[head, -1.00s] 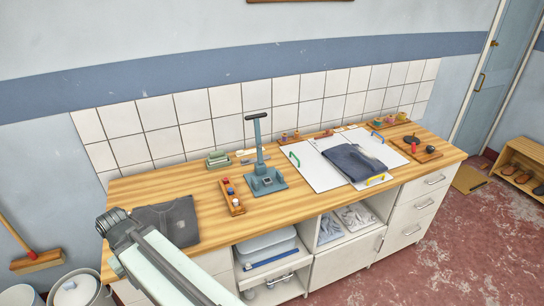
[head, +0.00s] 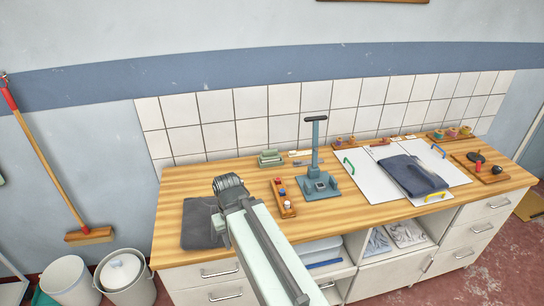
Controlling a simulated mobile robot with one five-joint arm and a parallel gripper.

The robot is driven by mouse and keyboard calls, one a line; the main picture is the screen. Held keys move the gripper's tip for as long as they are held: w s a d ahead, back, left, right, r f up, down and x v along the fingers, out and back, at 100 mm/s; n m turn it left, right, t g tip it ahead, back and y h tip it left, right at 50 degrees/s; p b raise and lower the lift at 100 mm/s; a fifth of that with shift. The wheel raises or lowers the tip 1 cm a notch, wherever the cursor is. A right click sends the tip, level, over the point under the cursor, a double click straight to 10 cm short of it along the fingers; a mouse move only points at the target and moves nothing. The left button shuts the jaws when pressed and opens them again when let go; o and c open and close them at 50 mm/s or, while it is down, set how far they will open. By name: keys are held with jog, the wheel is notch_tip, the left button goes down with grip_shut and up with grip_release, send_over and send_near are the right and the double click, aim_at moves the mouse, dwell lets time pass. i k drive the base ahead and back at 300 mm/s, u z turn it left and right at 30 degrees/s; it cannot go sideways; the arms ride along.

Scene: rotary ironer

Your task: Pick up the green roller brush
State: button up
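I cannot pick out a green roller brush for certain. A small stack of green pieces (head: 270,158) lies at the back of the wooden counter (head: 190,184), left of the grey-blue stand. A green handle (head: 349,166) sits on the left edge of a white board (head: 373,185). Both are too small to tell if either is the brush. My arm reaches up from the bottom of the head view, ending in a dark rounded joint in front of the counter's left part. My gripper's fingertips do not show.
A grey-blue stand (head: 318,187) rises mid-counter beside a small wooden rack (head: 283,196). A dark folded cloth (head: 200,223) lies at the left. Dark folded trousers (head: 412,175) lie on the board. Buckets (head: 124,276) and a broom (head: 89,236) stand left of the counter.

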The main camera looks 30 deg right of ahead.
aim_at(270, 155)
jog(key=z, duration=0.05)
jog(key=i, duration=0.9)
jog(key=u, duration=0.05)
